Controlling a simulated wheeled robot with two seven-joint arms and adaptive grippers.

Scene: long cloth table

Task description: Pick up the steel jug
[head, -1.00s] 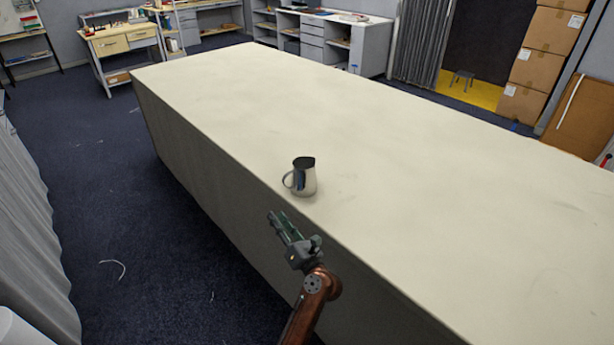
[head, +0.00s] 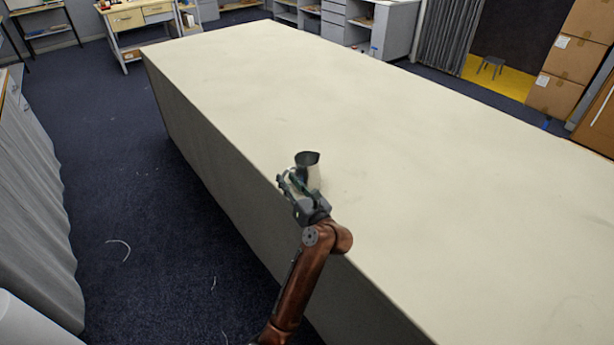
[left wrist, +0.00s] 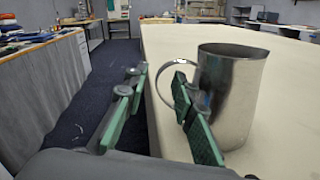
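The steel jug (head: 309,165) stands upright on the cloth table (head: 400,160), near its left long edge. In the left wrist view the jug (left wrist: 232,95) is large on the right, its handle facing left. My left gripper (head: 287,180) is at the jug's handle side and hides part of it in the head view. In the left wrist view its green-padded fingers (left wrist: 158,105) are spread apart. The right finger overlaps the handle's lower part and the left finger is clear of it. I cannot tell whether the finger touches the jug. My right gripper is not in view.
The table top around the jug is bare. The table's long edge runs under my left arm. Cardboard boxes (head: 556,60) and a small stool (head: 490,66) stand beyond the table. Open dark floor (head: 150,200) lies to the left.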

